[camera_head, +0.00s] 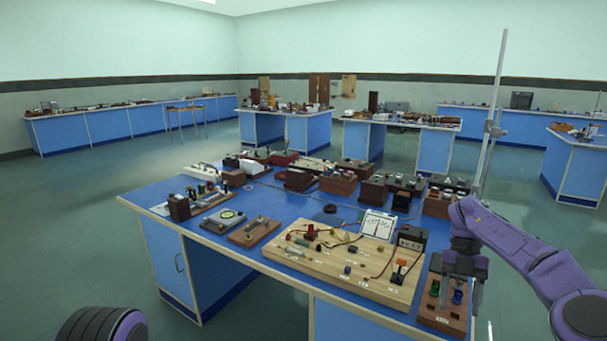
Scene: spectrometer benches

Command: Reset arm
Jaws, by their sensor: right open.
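My right arm comes in from the right in purple and black. Its gripper (462,283) points down over the right front end of the blue bench (283,204). It is open, above or beside a small wooden block with green and blue terminals (442,318). I cannot tell whether it touches the block. No held object shows between the fingers. My left gripper is not in view; only a dark rounded part of mine shows at the bottom left.
A wooden circuit board (330,262) with wires lies left of the gripper. A white-faced meter (377,223) and a black box (412,236) stand behind it. A tall metal stand rod (492,120) rises behind my right arm. Several instruments crowd the bench's back. Open floor (60,240) lies left.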

